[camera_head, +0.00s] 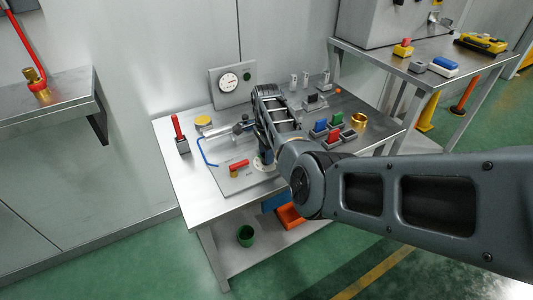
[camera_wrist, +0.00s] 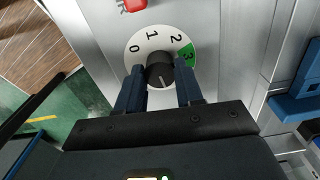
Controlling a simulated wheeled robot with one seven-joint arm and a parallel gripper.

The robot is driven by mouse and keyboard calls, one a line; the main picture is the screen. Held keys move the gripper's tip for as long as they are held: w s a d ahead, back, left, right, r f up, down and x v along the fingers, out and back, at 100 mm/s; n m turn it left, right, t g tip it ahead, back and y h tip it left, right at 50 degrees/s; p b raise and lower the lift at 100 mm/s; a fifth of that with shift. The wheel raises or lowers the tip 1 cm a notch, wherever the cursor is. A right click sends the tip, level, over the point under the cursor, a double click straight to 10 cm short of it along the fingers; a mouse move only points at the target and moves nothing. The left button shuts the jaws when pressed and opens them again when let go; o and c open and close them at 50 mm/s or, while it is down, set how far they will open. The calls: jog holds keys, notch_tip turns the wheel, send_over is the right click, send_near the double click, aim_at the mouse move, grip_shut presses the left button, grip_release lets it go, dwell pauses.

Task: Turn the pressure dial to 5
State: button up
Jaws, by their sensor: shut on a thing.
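The pressure dial (camera_wrist: 148,40) is a white round scale with 0, 1, 2 and 3 showing and a green sector by the 3. Its rest is hidden by my gripper. A black knob (camera_wrist: 160,68) sits at its centre, with a white line pointing down in the wrist view, away from the 1. My gripper (camera_wrist: 161,76) has its two blue fingers on either side of the knob, shut on it. In the head view, my gripper (camera_head: 266,153) points down at the white dial (camera_head: 258,163) on the bench, and the knob is hidden.
A red-handled valve (camera_head: 238,165) and a blue hose (camera_head: 205,153) lie just left of my gripper. A round gauge (camera_head: 228,81) stands on a panel behind. Coloured blocks (camera_head: 333,135) and a brass ring (camera_head: 358,120) are to the right. The bench's front left (camera_head: 198,205) is bare.

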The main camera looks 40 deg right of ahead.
jog(key=shift+m, duration=0.5)
dwell(0.3)
jog(key=o, duration=1)
jog(key=shift+r, duration=3.9)
